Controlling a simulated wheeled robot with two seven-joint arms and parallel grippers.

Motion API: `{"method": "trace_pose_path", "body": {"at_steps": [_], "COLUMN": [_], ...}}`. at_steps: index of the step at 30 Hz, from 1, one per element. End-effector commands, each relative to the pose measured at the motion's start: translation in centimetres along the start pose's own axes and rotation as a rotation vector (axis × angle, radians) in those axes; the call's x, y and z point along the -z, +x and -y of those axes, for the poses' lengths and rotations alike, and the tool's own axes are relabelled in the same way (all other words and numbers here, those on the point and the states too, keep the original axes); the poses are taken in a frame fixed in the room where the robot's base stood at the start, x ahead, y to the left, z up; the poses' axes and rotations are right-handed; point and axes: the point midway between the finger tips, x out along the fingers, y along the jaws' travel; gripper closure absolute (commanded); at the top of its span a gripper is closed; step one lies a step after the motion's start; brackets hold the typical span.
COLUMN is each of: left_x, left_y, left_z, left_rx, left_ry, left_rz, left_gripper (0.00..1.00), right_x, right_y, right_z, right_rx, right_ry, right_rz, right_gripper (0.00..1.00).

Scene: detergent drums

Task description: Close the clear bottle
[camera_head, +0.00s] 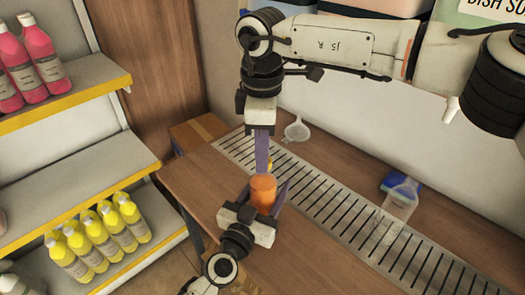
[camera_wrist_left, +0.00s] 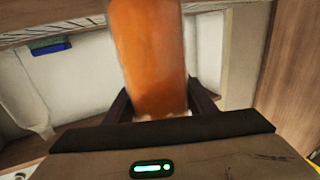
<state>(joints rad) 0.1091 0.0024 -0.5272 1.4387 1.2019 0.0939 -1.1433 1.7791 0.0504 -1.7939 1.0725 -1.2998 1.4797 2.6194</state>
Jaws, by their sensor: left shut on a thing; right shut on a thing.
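An orange bottle (camera_head: 263,193), which looks like a clear bottle with orange contents, stands upright over the wooden counter. My left gripper (camera_head: 265,188) is shut on it, with one finger on each side. In the left wrist view the orange bottle (camera_wrist_left: 148,50) rises between the fingers of the left gripper (camera_wrist_left: 160,105); its top is out of frame. My right gripper (camera_head: 265,165) points down from above, just over the bottle's top. It is shut on a small yellow cap (camera_head: 269,165), mostly hidden by the fingers. Whether cap and bottle touch I cannot tell.
A slotted metal drain strip (camera_head: 325,206) runs along the counter (camera_head: 330,250). A white funnel (camera_head: 297,130) lies at the back. A transparent container (camera_head: 401,198) and a blue item (camera_head: 393,181) are at right. Shelves with pink bottles (camera_head: 43,52) and yellow bottles (camera_head: 100,238) stand left.

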Motion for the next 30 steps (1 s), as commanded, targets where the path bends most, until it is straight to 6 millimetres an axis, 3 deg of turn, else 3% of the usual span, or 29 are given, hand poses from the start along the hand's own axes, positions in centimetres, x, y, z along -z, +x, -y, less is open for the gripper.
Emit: {"method": "trace_pose_path", "body": {"at_steps": [6,15,16,19,30], "left_x": [-0.06,-0.07,-0.07,-0.07,-0.06], "left_y": [-0.02,-0.02,-0.02,-0.02,-0.02], "left_z": [0.03,0.03,0.03,0.03,0.03], "left_rx": [0.0,0.0,0.0,0.0,0.0], "left_ry": [0.001,0.001,0.001,0.001,0.001], "left_rz": [0.001,0.001,0.001,0.001,0.001], "left_gripper": [1.0,1.0,1.0,1.0,1.0], "right_x": [0.03,0.03,0.03,0.03,0.02], "right_y": [-0.04,-0.06,-0.06,-0.06,-0.42], "right_z": [-0.05,-0.06,-0.06,-0.06,-0.09], "right_rx": [-0.001,-0.001,-0.001,-0.001,-0.002], "right_ry": [0.263,0.287,0.287,0.286,0.285], "right_rz": [0.004,0.004,0.004,0.004,0.004], "right_gripper": [0.95,0.95,0.73,0.56,0.56]}}
